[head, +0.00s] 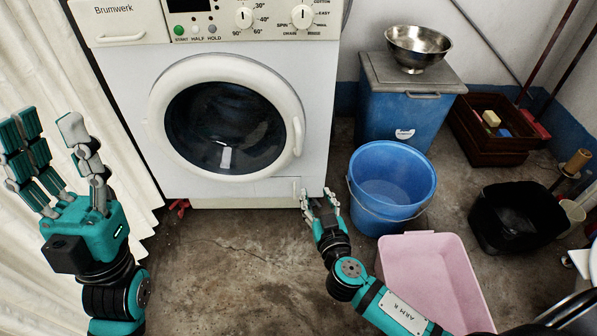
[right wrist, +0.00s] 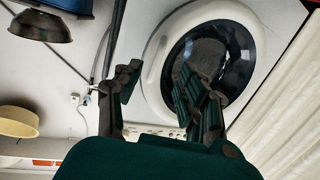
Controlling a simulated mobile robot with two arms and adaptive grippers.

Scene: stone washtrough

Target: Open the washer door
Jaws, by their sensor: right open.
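The white washer (head: 250,187) stands against the wall. Its round door (head: 165,78) has a white ring around dark glass and looks shut. The door handle (head: 297,136) is on the right side of the ring. The door also shows in the right wrist view (right wrist: 250,35), partly behind my fingers. My right gripper (head: 319,197) is open and empty, below and slightly right of the handle, near the washer's lower right corner; it also shows in the right wrist view (right wrist: 160,76). My left gripper (head: 46,130) is open and empty, left of the washer by the curtain.
A blue bucket (head: 392,170) stands right of the washer, with a pink basin (head: 430,262) in front. Behind are a blue bin (head: 395,105) with a metal bowl (head: 418,48), and a brown crate (head: 490,140). A black tub (head: 517,215) is further right. The floor before the washer is clear.

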